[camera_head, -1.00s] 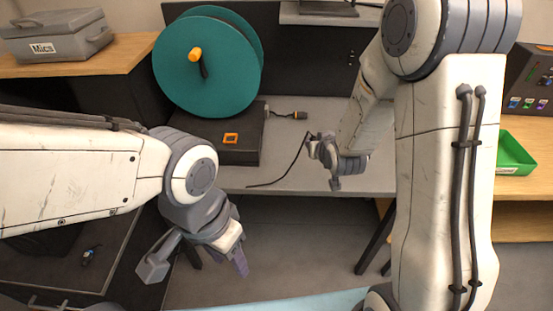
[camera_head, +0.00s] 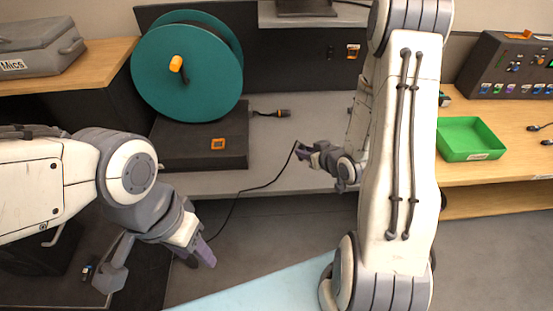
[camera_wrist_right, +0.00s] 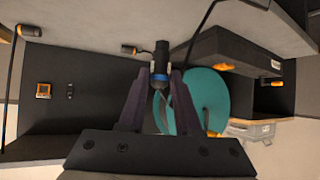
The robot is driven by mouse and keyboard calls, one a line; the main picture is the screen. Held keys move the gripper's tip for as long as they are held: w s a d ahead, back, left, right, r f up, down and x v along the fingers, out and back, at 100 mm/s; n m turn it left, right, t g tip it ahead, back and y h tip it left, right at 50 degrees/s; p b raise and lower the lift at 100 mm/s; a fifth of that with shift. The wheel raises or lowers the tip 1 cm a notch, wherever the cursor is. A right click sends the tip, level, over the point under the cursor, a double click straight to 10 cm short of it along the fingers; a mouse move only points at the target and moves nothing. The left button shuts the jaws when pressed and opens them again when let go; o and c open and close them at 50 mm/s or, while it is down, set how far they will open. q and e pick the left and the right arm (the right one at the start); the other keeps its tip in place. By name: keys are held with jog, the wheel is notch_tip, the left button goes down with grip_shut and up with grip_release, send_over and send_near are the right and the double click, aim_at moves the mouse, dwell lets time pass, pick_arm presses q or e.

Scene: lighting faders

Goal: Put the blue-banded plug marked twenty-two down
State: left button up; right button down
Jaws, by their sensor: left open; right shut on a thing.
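The blue-banded plug (camera_wrist_right: 161,62) is black with a blue ring near its lower end. In the right wrist view it stands between the fingertips of my right gripper (camera_wrist_right: 155,88), which is shut on it. Its number cannot be read. In the head view my right gripper (camera_head: 301,150) is over the front part of the grey bench (camera_head: 300,183). A dark cable (camera_head: 262,187) runs from it, down past the bench edge. My left gripper (camera_head: 155,264) is open and empty at the lower left, away from the bench.
A teal cable reel (camera_head: 190,85) stands on a dark box (camera_head: 180,157) at the bench's left. Another orange-ringed plug (camera_head: 283,113) lies behind my right gripper. A green tray (camera_head: 468,139) and a control console (camera_head: 505,70) are on the wooden desk at right.

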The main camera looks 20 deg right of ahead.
jog(key=w+a+f+b, duration=0.1)
jog(key=b, duration=0.3)
jog(key=shift+w+f, duration=0.35)
jog(key=w+a+f, duration=0.1)
jog(key=w+f, duration=0.1)
jog(key=f, duration=0.1)
jog(key=w+a+f+p, duration=0.1)
jog(key=w+f, duration=0.2)
jog(key=w+a+f+p, duration=0.1)
jog(key=w+f, duration=0.2)
jog(key=shift+w+a, duration=0.2)
jog(key=shift+a, duration=0.2)
pick_arm(q)
notch_tip(320, 180, down, 3)
jog(key=shift+f, duration=0.1)
pick_arm(e)
jog(key=shift+f, duration=0.45)
jog(key=c, duration=0.6)
grip_release()
jog(key=shift+r, duration=0.15)
pick_arm(q)
jog(key=shift+f, duration=0.25)
